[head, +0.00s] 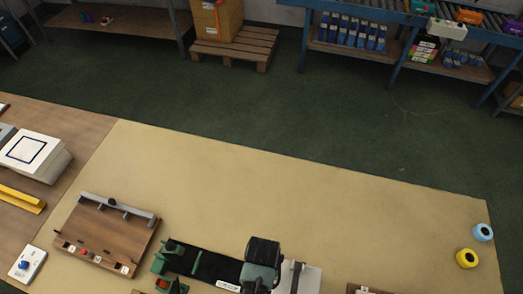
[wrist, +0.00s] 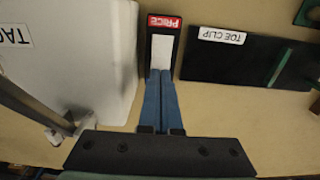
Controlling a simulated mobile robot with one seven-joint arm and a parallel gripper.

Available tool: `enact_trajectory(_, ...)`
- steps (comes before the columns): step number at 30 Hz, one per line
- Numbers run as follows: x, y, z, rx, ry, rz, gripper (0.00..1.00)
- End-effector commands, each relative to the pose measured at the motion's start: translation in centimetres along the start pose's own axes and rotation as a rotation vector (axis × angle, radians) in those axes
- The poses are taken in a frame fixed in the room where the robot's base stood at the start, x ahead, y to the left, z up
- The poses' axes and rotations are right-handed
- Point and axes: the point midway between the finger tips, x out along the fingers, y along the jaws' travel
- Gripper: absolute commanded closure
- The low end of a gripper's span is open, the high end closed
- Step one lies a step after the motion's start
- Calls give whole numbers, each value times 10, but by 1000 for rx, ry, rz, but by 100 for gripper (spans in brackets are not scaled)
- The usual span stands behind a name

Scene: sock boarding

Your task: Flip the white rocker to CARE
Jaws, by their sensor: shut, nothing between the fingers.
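I cannot make out a rocker marked CARE in either view. My gripper (wrist: 160,75) is shut and empty in the wrist view, its two blue fingers together over a black holder (wrist: 142,50) with a white card and a red PRICE label. In the head view my gripper's dark body shows at the bottom middle; its fingertips are hidden. A white block (wrist: 80,40) with a partly cut-off label starting TAG stands left of the fingers. A grey bar (wrist: 35,102) with a small white end piece crosses beside it; what it belongs to is unclear.
A black TOE CLIP strip (wrist: 245,60) lies right of the fingers. A wooden fixture (head: 105,235) and a white plate with a blue knob (head: 27,265) are at left. Blue (head: 482,232) and yellow (head: 467,258) rolls sit far right. The tan table's middle is clear.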

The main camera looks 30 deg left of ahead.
Motion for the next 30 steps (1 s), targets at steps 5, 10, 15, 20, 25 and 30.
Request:
enact_trajectory(5,3,0,0,0,0,0,100)
enact_trajectory(10,6,0,0,0,0,0,100)
enact_trajectory(15,8,0,0,0,0,0,100)
enact_trajectory(20,11,0,0,0,0,0,100)
enact_trajectory(25,7,0,0,0,1,0,100)
enact_trajectory(30,-5,0,0,0,1,0,100)
